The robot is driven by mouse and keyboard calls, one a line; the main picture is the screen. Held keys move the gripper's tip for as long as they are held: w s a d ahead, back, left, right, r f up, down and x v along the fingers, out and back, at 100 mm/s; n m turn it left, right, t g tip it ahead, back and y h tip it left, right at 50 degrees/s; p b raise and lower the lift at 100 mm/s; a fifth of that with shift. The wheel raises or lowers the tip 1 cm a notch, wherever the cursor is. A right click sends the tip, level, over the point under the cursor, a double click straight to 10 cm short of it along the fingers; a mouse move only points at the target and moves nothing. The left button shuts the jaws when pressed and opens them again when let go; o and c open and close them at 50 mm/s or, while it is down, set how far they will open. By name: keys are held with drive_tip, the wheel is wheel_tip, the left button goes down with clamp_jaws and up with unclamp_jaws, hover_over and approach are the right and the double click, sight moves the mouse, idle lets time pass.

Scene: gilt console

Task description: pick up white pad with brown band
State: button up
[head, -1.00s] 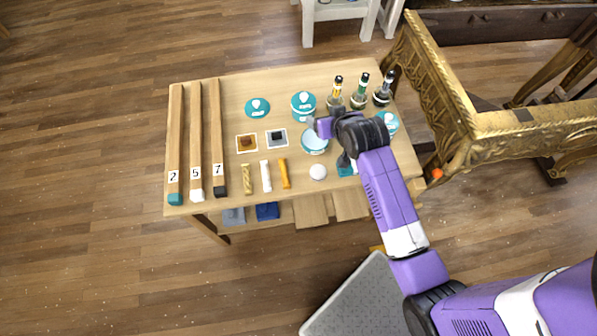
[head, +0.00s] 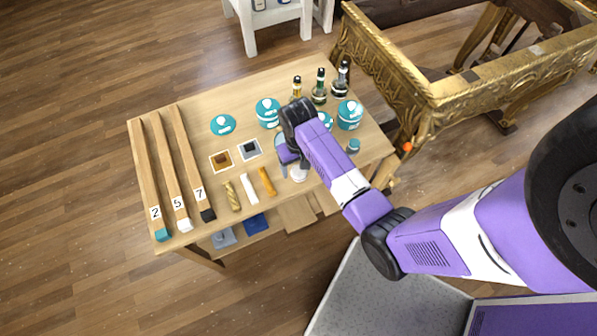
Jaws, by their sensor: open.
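A small round white pad (head: 298,174) lies on the wooden table near its front edge, right of the orange stick. It is partly covered by my arm, and I cannot make out a brown band on it. My gripper (head: 284,168) is just left of and above the pad, pointing down. The jaws are open and look empty, though the fingertips are small and partly hidden by the purple hand. I cannot tell whether they touch anything.
Several sticks, including a white one (head: 249,188), lie left of the pad. Two square cards, teal-lidded jars (head: 350,114) and dropper bottles (head: 319,87) stand around and behind my gripper. A gilt console (head: 400,85) is at the right.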

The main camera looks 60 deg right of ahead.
sight(299, 171)
drive_tip(key=shift+s+f, duration=0.1)
drive_tip(key=shift+f, duration=1.6)
drive_tip(key=c, duration=1.4)
drive_tip(key=shift+r, duration=0.15)
wheel_tip(299, 171, up, 20)
drive_tip(key=p, duration=0.3)
